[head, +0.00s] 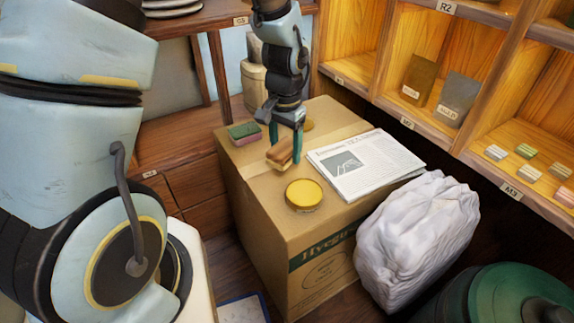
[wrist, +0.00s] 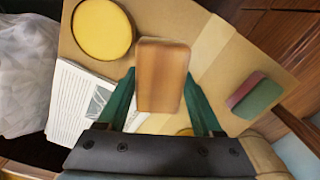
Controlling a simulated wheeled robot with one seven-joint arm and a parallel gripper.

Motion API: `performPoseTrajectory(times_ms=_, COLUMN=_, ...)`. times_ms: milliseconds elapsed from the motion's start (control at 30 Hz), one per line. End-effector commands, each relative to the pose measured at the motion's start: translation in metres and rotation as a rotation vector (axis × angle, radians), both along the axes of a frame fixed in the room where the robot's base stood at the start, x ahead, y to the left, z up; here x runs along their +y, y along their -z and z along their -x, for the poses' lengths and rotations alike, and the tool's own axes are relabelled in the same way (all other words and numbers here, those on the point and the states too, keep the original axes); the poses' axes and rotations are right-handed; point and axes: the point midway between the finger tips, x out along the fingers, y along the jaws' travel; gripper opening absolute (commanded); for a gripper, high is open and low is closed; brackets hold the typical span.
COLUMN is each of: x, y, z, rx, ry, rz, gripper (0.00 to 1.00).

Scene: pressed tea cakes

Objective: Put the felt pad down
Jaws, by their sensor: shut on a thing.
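The felt pad (head: 279,154) is a brown, wood-like block with a paler lower layer. It sits between the green fingers of my gripper (head: 287,146) in the head view, over the top of a cardboard box (head: 254,183). The wrist view shows the felt pad (wrist: 162,75) between the two fingers of my gripper (wrist: 160,80), its brown face toward the camera. My gripper is shut on it. Whether the pad's underside touches the box top cannot be told.
On the box are a round yellow-lidded tin (head: 303,195), a folded newspaper (head: 366,163), a green and pink sponge-like block (head: 244,133) and a partly hidden yellow round thing (head: 308,125). A white bag (head: 417,235) stands beside the box. Wooden shelves (head: 425,133) are behind.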

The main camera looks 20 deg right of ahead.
Motion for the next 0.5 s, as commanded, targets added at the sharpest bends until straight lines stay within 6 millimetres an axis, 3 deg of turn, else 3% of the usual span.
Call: performPoseTrajectory(times_ms=500, x=0.000, y=0.058, z=0.000, rx=-0.001, ry=-0.001, rz=0.001, gripper=0.15)
